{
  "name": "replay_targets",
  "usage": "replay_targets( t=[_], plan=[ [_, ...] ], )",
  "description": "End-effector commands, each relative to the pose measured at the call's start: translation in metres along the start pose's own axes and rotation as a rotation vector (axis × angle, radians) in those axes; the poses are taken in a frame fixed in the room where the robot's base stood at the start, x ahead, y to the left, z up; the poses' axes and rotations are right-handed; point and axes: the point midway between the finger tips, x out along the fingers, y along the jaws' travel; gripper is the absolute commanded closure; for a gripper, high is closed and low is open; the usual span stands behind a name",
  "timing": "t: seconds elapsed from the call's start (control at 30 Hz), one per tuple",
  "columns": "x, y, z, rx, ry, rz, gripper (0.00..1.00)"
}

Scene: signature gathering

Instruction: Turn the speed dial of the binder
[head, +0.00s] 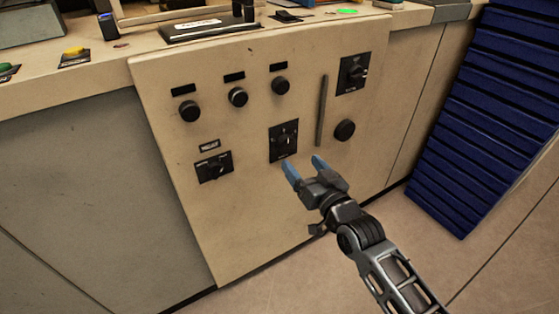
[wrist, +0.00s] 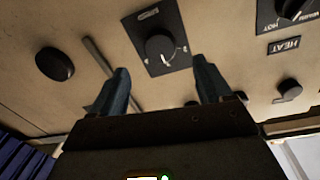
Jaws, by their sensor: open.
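The binder's cream front panel (head: 235,220) carries several black dials. A centre dial on a black plate (head: 285,138) is nearest my gripper; its label is too small to read, so I cannot tell if it is the speed dial. In the wrist view this dial (wrist: 161,48) is round with a white mark and sits beyond and between the fingertips. My gripper (head: 304,165) is open and empty, its blue-grey fingers pointing at the panel just below the dial's plate in the head view. It also shows in the wrist view (wrist: 160,68). The fingers appear apart from the dial.
A dial marked HEAT (head: 213,167) is at lower left. Three knobs line the top left. A blue slatted stack (head: 490,110) stands right.

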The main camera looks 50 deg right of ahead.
Motion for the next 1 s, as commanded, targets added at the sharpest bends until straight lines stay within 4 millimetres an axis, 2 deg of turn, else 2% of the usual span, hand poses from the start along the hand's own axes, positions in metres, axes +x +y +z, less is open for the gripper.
replay_targets(
  t=[0.3, 0.43, 0.6, 0.83, 1.0],
  plan=[
    [0.047, -0.002, 0.0, 0.0, 0.001, -0.002, 0.22],
    [0.061, -0.001, 0.001, 0.0, 0.001, -0.002, 0.22],
    [0.069, -0.001, 0.001, 0.0, -0.001, -0.001, 0.22],
    [0.069, -0.001, 0.0, -0.001, -0.001, -0.001, 0.22],
    [0.069, -0.001, 0.0, -0.001, -0.001, -0.001, 0.36]
  ],
)
